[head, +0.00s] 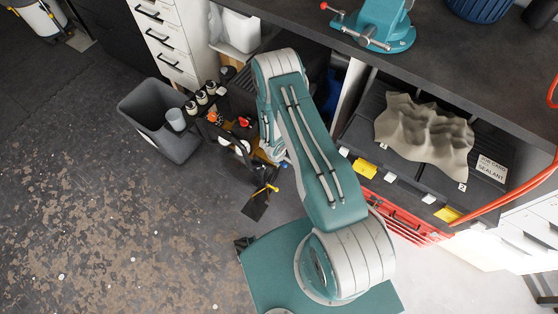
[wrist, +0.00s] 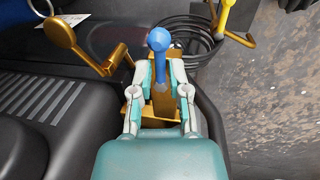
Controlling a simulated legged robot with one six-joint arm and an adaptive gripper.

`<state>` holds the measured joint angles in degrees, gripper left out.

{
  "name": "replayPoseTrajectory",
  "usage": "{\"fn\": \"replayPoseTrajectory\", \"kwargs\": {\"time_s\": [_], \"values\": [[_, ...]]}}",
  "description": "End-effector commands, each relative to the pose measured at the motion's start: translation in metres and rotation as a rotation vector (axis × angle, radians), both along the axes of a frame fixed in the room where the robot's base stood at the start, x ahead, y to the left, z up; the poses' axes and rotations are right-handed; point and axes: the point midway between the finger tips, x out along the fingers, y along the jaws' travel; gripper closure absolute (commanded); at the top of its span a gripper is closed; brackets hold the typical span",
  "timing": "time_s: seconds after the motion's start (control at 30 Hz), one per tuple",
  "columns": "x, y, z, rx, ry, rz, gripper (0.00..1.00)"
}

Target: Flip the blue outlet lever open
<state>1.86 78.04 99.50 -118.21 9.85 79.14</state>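In the wrist view, the blue outlet lever (wrist: 158,41) has a round knob and a short shaft, pointing away from me at the top centre. Below it is a brass-coloured fitting (wrist: 160,104). My gripper (wrist: 160,72) has its two teal-and-grey fingers spread apart, one on each side of the fitting and the lever's lower part. The knob is just beyond the fingertips. I cannot tell whether a finger touches the lever. In the head view, my arm hides most of the gripper and the fitting.
A brass lever (wrist: 62,35) is to the left and a yellow lever (wrist: 226,12) to the upper right. A coiled black cable (wrist: 195,38) lies behind. In the head view, a grey bin (head: 160,120) stands at left, and a workbench (head: 460,75) at right. The floor at left is open.

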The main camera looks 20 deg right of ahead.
Motion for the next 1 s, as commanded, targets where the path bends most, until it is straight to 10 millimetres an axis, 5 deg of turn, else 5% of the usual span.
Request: {"fn": "replayPoseTrajectory", "kwargs": {"time_s": [0.47, 1.0], "values": [[-0.001, 0.000, 0.006, -0.001, 0.000, -0.002, 0.51], [-0.010, 0.016, 0.094, -0.001, -0.002, -0.002, 0.51]]}}
